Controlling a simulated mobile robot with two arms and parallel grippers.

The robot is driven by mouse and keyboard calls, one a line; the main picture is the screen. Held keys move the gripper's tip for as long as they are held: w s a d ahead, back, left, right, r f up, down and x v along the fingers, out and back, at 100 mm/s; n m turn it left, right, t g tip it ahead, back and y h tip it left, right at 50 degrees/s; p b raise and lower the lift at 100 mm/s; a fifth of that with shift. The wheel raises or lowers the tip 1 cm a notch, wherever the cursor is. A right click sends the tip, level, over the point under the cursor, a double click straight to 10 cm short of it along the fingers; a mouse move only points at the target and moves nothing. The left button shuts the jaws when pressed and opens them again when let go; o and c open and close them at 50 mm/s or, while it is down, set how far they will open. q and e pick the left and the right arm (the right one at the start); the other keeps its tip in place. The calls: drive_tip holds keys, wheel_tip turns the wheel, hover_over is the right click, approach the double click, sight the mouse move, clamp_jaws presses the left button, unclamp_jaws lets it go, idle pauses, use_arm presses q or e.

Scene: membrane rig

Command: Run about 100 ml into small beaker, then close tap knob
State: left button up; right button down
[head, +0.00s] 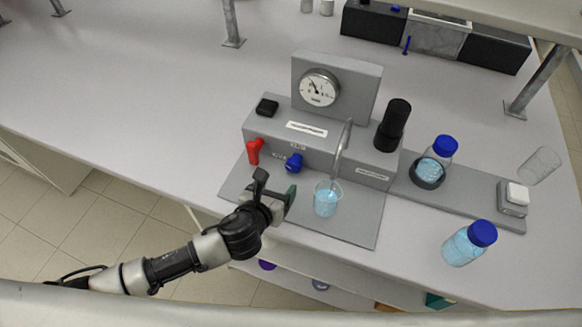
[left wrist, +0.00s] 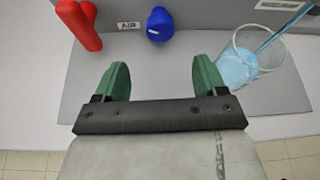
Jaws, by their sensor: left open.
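The small beaker (head: 326,201) stands on the rig's grey base plate below the curved metal spout (head: 342,150), with light blue liquid in its lower part. In the left wrist view the beaker (left wrist: 251,68) is at the upper right, and a thin blue line slants into it. A blue knob (head: 294,163) sits on the rig's front, left of the spout; it also shows in the left wrist view (left wrist: 160,24). My left gripper (head: 276,192) is open and empty, in front of the blue knob and left of the beaker. Its green fingers (left wrist: 160,80) touch neither.
A red handle (head: 254,150) is left of the blue knob. The rig carries a gauge (head: 319,87) and a black cylinder (head: 393,124). Blue-capped bottles stand at right, one in a holder (head: 436,163), one on the bench (head: 469,243). An empty clear beaker (head: 539,165) is farther right.

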sight(292, 168)
use_arm(q)
drive_tip(key=x, duration=1)
